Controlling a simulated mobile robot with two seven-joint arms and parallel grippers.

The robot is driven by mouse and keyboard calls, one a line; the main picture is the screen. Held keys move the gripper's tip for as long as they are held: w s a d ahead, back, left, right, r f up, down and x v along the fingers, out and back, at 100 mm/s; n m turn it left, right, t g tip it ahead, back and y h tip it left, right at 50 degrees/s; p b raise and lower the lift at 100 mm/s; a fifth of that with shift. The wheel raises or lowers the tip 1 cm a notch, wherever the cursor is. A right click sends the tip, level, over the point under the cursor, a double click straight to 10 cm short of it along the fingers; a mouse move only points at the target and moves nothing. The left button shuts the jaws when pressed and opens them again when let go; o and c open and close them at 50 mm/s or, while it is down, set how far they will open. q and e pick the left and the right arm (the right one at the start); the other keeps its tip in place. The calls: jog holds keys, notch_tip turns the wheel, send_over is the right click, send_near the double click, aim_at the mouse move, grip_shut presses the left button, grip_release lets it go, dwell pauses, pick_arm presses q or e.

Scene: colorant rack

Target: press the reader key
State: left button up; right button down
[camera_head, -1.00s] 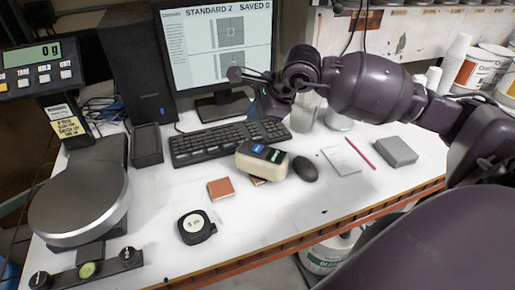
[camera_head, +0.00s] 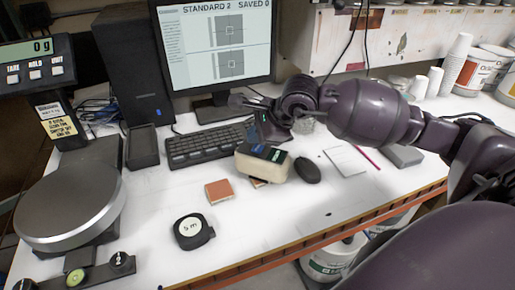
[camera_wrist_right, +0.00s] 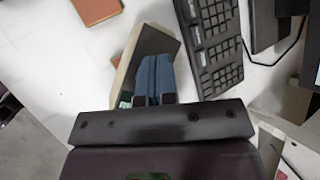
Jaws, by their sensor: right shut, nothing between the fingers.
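I cannot tell whether the fingertips touch the reader. The key under them is hidden in that view. My left gripper is not in view.
A black keyboard (camera_head: 200,146) and the monitor (camera_head: 215,45) stand behind the reader. A dark mouse (camera_head: 307,170) is close at its right. A brown square (camera_head: 219,191) and a tape measure (camera_head: 193,231) lie in front. A round-plate scale (camera_head: 70,207) is at the left.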

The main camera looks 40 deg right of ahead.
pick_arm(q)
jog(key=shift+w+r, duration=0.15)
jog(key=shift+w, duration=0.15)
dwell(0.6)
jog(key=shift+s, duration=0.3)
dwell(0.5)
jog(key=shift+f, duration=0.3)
pick_arm(e)
jog(key=shift+f, duration=0.15)
jog(key=shift+f+b, duration=0.35)
jog(key=shift+b, duration=0.1)
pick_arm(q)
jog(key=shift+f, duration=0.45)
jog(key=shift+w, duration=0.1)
